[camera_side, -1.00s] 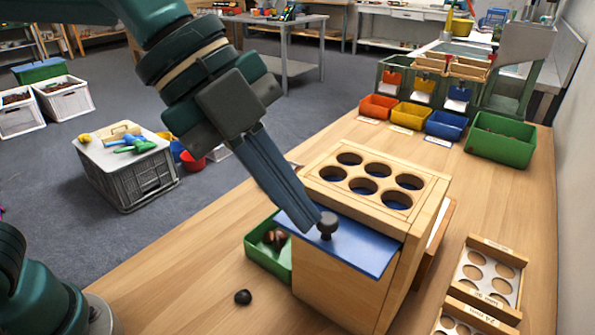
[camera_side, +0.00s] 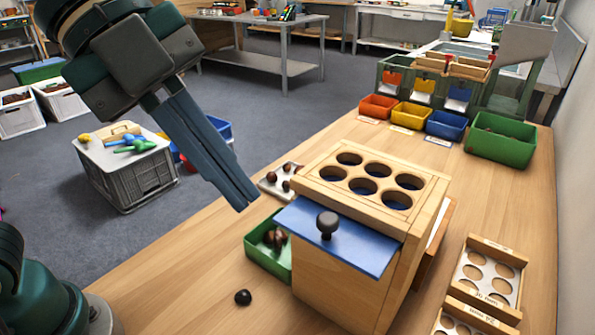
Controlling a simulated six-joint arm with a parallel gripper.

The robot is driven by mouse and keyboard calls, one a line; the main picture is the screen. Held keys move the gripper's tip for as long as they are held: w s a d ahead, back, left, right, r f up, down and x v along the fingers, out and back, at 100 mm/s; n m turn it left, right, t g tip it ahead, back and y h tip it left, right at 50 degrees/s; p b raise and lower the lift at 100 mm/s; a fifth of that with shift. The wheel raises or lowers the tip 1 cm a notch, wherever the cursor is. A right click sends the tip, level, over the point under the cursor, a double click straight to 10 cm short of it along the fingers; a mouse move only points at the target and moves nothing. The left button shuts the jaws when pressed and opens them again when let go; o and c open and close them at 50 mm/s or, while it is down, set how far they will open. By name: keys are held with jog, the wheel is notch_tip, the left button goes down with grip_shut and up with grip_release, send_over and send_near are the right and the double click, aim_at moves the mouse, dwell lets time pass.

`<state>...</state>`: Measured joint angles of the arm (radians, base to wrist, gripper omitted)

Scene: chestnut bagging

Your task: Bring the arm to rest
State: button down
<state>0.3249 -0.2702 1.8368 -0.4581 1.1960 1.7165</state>
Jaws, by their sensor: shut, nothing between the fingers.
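My gripper (camera_side: 242,200) is in the air to the left of the wooden box, its fingers together and empty, pointing down and to the right. The wooden box (camera_side: 343,292) has several round holes in its top. A blue sliding plate (camera_side: 357,248) with a dark knob (camera_side: 327,224) sticks out of its front. The fingertips are apart from the knob and plate.
A green tray (camera_side: 266,259) with chestnuts stands beside the box, and a pale tray (camera_side: 270,187) with chestnuts lies behind it. A dark round object (camera_side: 243,297) lies on the table (camera_side: 190,280). Holed wooden racks (camera_side: 490,275) stand at right. Coloured bins (camera_side: 445,125) stand at the back.

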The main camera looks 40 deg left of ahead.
jog(key=v, duration=0.6)
jog(key=a+f+n+t+y, duration=0.1)
jog(key=a+f+n+y, duration=0.2)
jog(key=a+f+n, duration=0.3)
jog(key=s+a+f+n+t+y, duration=0.1)
jog(key=a+f+n, duration=0.5)
jog(key=n, duration=1)
notch_tip(320, 180, down, 4)
jog(key=shift+r+t+y, duration=0.15)
jog(key=shift+t+y, duration=0.35)
jog(key=shift+y, duration=0.6)
jog(key=shift+a, duration=0.1)
